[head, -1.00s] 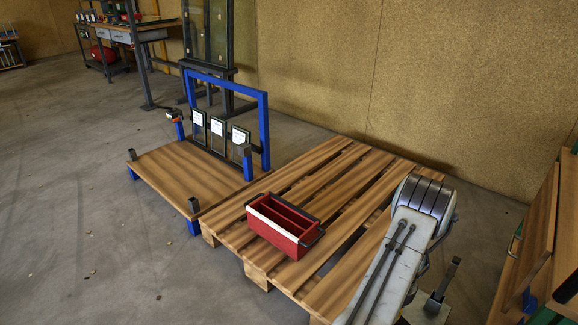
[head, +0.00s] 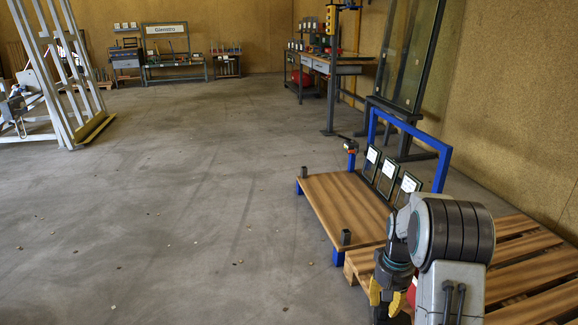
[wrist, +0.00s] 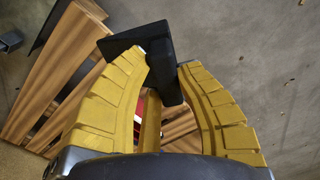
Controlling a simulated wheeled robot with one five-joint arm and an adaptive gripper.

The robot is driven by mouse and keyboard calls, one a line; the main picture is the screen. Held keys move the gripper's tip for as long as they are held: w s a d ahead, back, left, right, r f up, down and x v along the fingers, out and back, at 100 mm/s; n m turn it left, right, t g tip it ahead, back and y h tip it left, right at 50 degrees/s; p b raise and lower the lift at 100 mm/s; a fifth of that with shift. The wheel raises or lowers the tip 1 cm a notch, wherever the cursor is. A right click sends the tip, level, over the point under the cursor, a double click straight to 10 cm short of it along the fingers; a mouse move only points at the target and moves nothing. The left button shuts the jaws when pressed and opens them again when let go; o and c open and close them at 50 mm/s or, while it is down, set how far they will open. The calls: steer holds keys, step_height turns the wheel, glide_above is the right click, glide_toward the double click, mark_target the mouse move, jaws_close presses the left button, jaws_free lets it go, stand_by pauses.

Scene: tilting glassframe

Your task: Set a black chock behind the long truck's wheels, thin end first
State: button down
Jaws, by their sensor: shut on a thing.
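My gripper (head: 388,297) is low at the bottom of the head view, beside the wooden pallet. In the wrist view my gripper (wrist: 165,68) has its yellow fingers shut on a black chock (wrist: 158,50), which sticks out past the fingertips. Which end of the chock is thin I cannot tell. A flat wooden platform (head: 345,210) with a blue push frame (head: 446,165) stands just beyond my arm. A tall white rack (head: 58,75) stands far off at the left. Which of these is the long truck I cannot tell; no wheels show clearly.
The pallet (head: 530,275) lies at the right, partly behind my arm. A tall glass frame (head: 402,65) stands by the right wall. Workbenches (head: 340,65) stand further back. The concrete floor (head: 180,210) is open at the left and middle.

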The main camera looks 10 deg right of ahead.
steer(key=w+a+r+n, duration=0.2)
steer(key=a, duration=0.6)
steer(key=w+a+r+n, duration=0.2)
steer(key=a, duration=0.7)
step_height(320, 180, up, 27)
steer(key=s+p, duration=0.1)
steer(key=p, duration=3.5)
steer(key=shift+s+d, duration=0.25)
steer(key=shift+s, duration=0.15)
